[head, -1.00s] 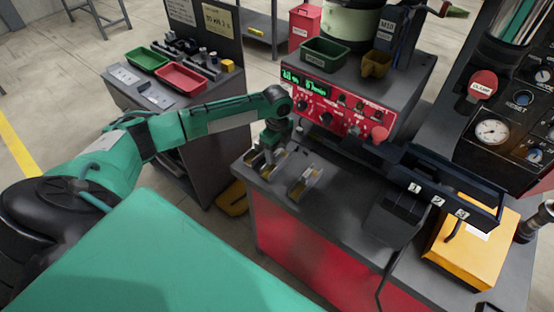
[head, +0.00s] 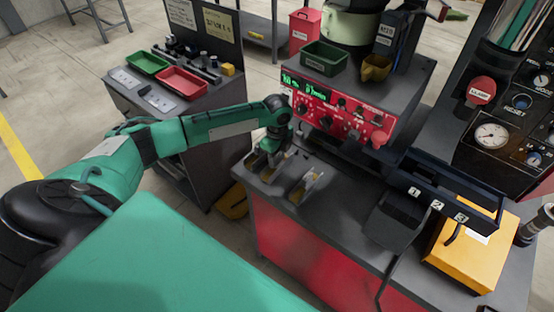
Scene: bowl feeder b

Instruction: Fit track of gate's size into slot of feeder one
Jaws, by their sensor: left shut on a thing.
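My left gripper (head: 270,150) reaches down at the left end of the grey bench top, below the red control panel. It is shut on what looks like a track (head: 263,164), a small metallic channel piece; its fingers and arm hide part of it. A second, similar track (head: 305,187) lies just right of it on the bench. The dark feeder block (head: 450,195) with labels 1, 2 and 3 stands to the right; its slots are not clear from here. The bowl feeder (head: 350,22) shows partly at the top. My right gripper is not in view.
The red control panel (head: 342,113) stands close behind my left gripper. A yellow box (head: 470,250) stands right of the bench's middle. Green (head: 148,62) and red (head: 184,82) trays lie on the side cabinet. The bench front between tracks and dark block is clear.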

